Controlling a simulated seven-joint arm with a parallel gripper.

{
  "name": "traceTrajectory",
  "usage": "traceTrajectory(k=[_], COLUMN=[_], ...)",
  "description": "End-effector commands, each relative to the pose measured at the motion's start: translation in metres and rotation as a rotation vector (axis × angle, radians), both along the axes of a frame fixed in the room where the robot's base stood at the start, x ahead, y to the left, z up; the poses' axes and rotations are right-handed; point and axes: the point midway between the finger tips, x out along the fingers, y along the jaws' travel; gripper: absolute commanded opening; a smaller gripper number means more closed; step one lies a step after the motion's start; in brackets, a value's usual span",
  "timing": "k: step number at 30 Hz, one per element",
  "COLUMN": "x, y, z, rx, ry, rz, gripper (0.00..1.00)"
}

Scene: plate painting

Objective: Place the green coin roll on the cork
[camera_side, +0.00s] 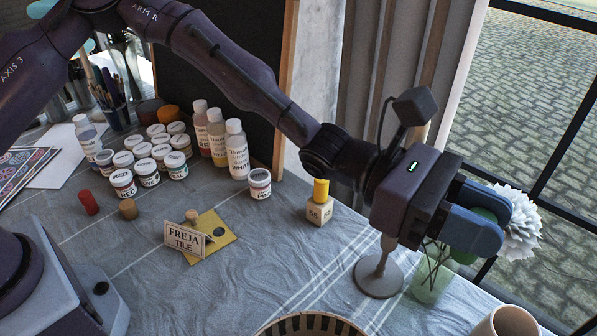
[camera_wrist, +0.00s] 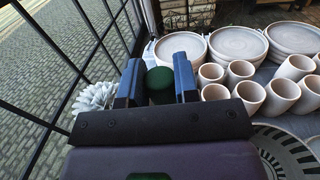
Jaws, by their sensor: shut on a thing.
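The green coin roll (camera_wrist: 160,82) is a dark green cylinder between my two blue fingers in the wrist view. My gripper (camera_wrist: 158,80) is shut on it. In the side view my gripper (camera_side: 480,222) is high at the right, with green showing between and below the fingers. A short tan cork-like cylinder (camera_side: 128,209) stands on the cloth at the left. Another small tan piece (camera_side: 192,216) shows behind the FREJA TILE card. I cannot tell for sure which is the cork. Both are far left of my gripper.
A yellow tile (camera_side: 222,243) lies by the card (camera_side: 184,244). A red roll (camera_side: 88,202) stands left; a yellow roll (camera_side: 321,190) stands on a numbered block (camera_side: 319,211). Paint jars and bottles (camera_side: 237,150) fill the back. White flowers (camera_side: 520,225) and cups (camera_wrist: 283,95) are near my gripper.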

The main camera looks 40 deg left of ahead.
Motion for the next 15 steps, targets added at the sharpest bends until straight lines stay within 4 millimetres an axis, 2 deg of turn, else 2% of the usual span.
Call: traceTrajectory(k=[1, 3, 5, 11, 15], x=[0.0, 0.0, -0.002, -0.03, -0.053], y=[0.0, 0.0, 0.001, 0.012, 0.028], z=[0.014, 0.028, 0.033, 0.003, -0.023], rx=[-0.002, -0.002, 0.0, 0.001, 0.003], ry=[-0.007, -0.006, -0.002, 0.002, 0.004], rz=[0.0, 0.0, -0.01, -0.162, -0.32], gripper=[0.0, 0.0, 0.0, 0.0, 0.0])
